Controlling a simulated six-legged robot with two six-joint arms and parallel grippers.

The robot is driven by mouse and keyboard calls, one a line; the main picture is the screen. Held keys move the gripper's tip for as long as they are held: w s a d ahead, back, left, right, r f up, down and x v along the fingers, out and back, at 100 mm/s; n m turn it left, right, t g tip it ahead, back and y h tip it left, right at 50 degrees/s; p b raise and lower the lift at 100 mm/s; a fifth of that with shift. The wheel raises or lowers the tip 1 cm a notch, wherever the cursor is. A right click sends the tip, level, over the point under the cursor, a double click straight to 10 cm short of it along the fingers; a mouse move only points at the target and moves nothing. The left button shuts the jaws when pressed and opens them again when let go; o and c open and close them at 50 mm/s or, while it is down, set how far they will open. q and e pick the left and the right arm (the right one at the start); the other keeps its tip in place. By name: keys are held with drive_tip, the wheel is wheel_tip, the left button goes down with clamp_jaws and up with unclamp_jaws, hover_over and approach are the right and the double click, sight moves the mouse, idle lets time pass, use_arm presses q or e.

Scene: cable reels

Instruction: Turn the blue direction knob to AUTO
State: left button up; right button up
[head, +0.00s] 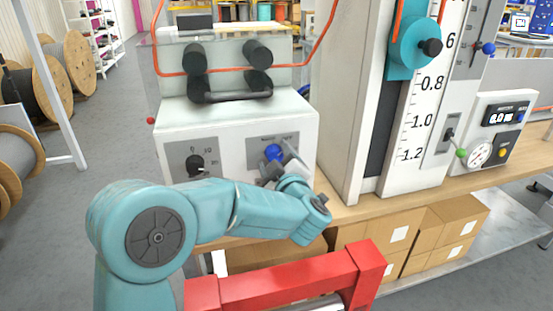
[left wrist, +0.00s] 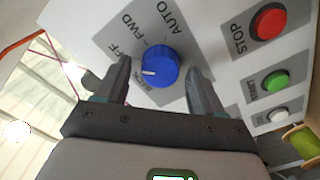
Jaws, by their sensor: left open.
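The blue direction knob (left wrist: 160,65) sits on a grey label plate (left wrist: 108,18) with the words OFF, FWD, AUTO and BACK. Its white mark points left in the left wrist view, between OFF and BACK; AUTO is at the upper right. In the head view the knob (head: 274,152) is on the front of a white machine (head: 232,138). My left gripper (left wrist: 158,70) is open, with one finger on each side of the knob and a visible gap to each. The left finger partly covers OFF. In the head view this gripper (head: 275,170) is just below the knob. My right gripper is not in view.
A black knob (head: 196,165) is left of the blue one. Red STOP (left wrist: 268,22), green START (left wrist: 275,81) and white (left wrist: 278,115) buttons lie right of it in the wrist view. A tall white column (head: 345,110) stands to the right. Cardboard boxes (head: 395,240) are beneath.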

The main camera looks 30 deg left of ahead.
use_arm(q)
drive_tip(key=c, duration=1.1)
drive_tip(key=shift+o, duration=0.2)
drive_tip(key=m+p, duration=0.3)
drive_tip(key=shift+r+m, duration=0.25)
drive_tip(key=shift+m, duration=0.05)
drive_tip(key=m+p, duration=0.4)
drive_tip(key=m, duration=0.1)
drive_tip(key=shift+w, duration=0.1)
drive_tip(key=m+p, duration=0.4)
drive_tip(key=m, duration=0.1)
drive_tip(key=shift+d+m, duration=0.1)
drive_tip(key=shift+m, duration=0.3)
drive_tip(key=shift+f+m+p, duration=0.2)
drive_tip(key=shift+m+p, duration=0.9)
drive_tip(key=shift+m, duration=0.6)
